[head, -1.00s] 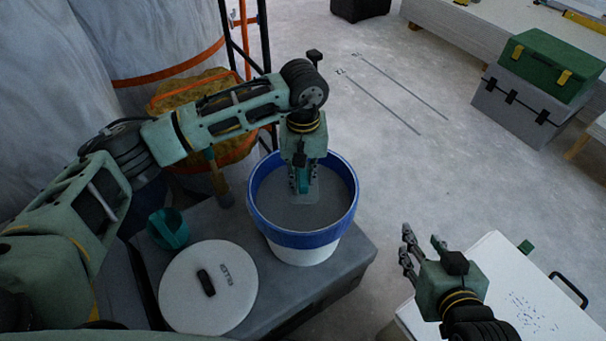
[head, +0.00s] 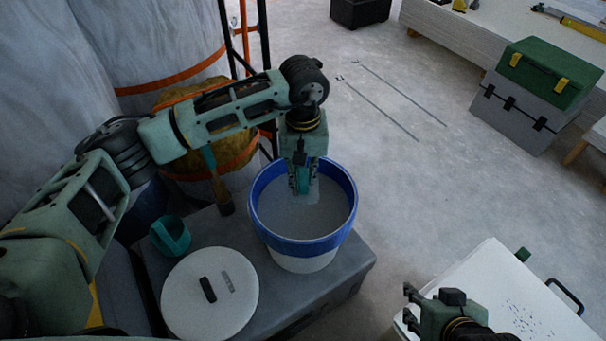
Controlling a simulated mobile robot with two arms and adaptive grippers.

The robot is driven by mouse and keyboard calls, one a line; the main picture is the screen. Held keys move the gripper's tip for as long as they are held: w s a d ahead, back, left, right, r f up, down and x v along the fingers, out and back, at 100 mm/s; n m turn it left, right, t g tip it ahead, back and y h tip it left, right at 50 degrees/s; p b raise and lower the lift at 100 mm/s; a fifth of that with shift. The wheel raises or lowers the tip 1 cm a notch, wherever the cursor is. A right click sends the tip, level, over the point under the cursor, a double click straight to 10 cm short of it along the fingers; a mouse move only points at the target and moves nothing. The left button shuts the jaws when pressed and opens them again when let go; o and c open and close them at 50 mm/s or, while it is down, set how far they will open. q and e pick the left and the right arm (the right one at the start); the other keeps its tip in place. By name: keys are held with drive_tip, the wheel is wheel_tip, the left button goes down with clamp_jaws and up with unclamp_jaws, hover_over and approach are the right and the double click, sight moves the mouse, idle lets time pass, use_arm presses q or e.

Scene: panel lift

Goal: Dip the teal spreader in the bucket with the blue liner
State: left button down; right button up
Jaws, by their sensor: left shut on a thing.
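The bucket with the blue liner (head: 304,244) stands on a dark grey box, and a grey mass fills much of it. My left gripper (head: 303,190) points down into the bucket from above and is shut on the teal spreader (head: 304,182). The spreader's lower part reaches down to the grey mass; how deep it goes is hard to tell. My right gripper (head: 412,308) is at the lower right, over the edge of a white panel, away from the bucket. Its fingers show only partly, and I see nothing between them.
A white round lid (head: 232,300) and a teal ring-shaped holder (head: 170,236) lie on the dark grey box (head: 350,268). A white panel (head: 500,280) is at the lower right. Green and grey toolboxes (head: 540,75) stand far right.

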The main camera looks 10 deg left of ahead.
use_arm(q)
drive_tip(key=shift+r+p, duration=0.55)
drive_tip(key=shift+r, duration=0.65)
use_arm(e)
drive_tip(key=s+d+f+g, duration=0.1)
drive_tip(key=s+d+g, duration=0.1)
drive_tip(key=s, duration=0.4)
drive_tip(key=shift+s+f+g+h, duration=0.15)
drive_tip(key=shift+f+g+h, duration=0.25)
drive_tip(key=shift+g, duration=0.1)
drive_tip(key=shift+a, duration=0.1)
